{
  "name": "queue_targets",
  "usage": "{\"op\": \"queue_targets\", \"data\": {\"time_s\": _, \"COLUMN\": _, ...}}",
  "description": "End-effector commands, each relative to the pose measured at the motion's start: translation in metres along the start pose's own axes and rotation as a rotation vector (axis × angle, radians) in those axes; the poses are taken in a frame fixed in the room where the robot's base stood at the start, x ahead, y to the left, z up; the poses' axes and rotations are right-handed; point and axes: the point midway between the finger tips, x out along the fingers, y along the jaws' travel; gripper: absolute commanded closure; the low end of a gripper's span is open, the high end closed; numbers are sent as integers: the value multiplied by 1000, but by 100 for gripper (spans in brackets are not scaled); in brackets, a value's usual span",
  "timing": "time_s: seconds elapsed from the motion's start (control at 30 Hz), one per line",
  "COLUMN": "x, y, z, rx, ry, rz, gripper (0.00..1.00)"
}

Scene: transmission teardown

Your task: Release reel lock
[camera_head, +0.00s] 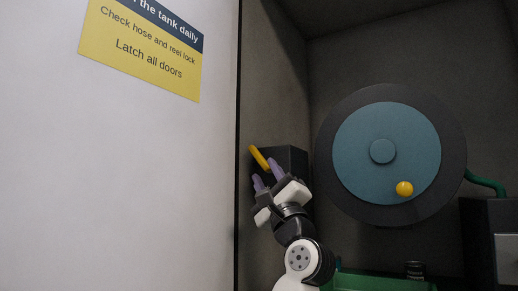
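The reel lock appears to be the yellow lever (259,157) on a dark box (291,158) at the left wall of the compartment. The lever slants from upper left to lower right. My gripper (265,176) has purple fingertips just below the lever's lower end. The fingertips are apart, with a gap between them and nothing visibly held. I cannot tell whether a finger touches the lever. The hose reel (365,150) is a large dark disc with a blue-green face and a yellow knob (404,189), to the right of my gripper.
A white panel with a yellow sign (142,48) fills the left side. A green hose (486,182) leaves the reel at right, above a dark box (480,235). A green object (380,282) and a small black cylinder (415,270) are at the bottom.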

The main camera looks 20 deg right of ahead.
Motion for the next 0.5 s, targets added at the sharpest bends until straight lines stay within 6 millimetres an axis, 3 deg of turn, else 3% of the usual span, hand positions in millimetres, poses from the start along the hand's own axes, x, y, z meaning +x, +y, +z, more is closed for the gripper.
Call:
{"op": "queue_targets", "data": {"time_s": 0.03, "x": 16, "y": -4, "z": 2, "rx": 1, "ry": 1, "rz": 1, "gripper": 64}}
{"op": "queue_targets", "data": {"time_s": 0.2, "x": 46, "y": -3, "z": 1, "rx": -1, "ry": 0, "rz": 1, "gripper": 64}}
{"op": "queue_targets", "data": {"time_s": 0.5, "x": 67, "y": 0, "z": 0, "rx": -2, "ry": 0, "rz": 1, "gripper": 64}}
